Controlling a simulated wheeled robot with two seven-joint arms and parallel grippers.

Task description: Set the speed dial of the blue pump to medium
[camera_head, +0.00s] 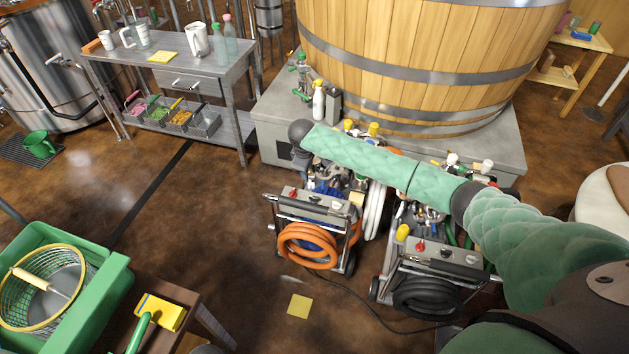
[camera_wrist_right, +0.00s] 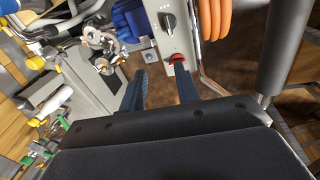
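The blue pump (camera_head: 325,216) stands on a wheeled cart with an orange hose coiled on its front. Its blue motor (camera_wrist_right: 131,18) shows in the right wrist view beside a grey control panel (camera_wrist_right: 178,42). On the panel are a black dial (camera_wrist_right: 168,22) with a pale pointer mark and a red knob (camera_wrist_right: 179,59). I cannot read the dial's setting. My right gripper (camera_wrist_right: 160,75) is open and empty, its dark blue fingers apart. One fingertip is close to the red knob; I cannot tell if they touch. The dial lies beyond the fingertips. My left gripper is out of view.
A second pump cart (camera_head: 436,262) with a black hose stands close on the right. A wooden vat (camera_head: 420,50) on a grey plinth (camera_head: 272,118) is behind. A steel table (camera_head: 190,70) stands at the back left. A cable and a yellow sheet (camera_head: 300,305) lie on the floor.

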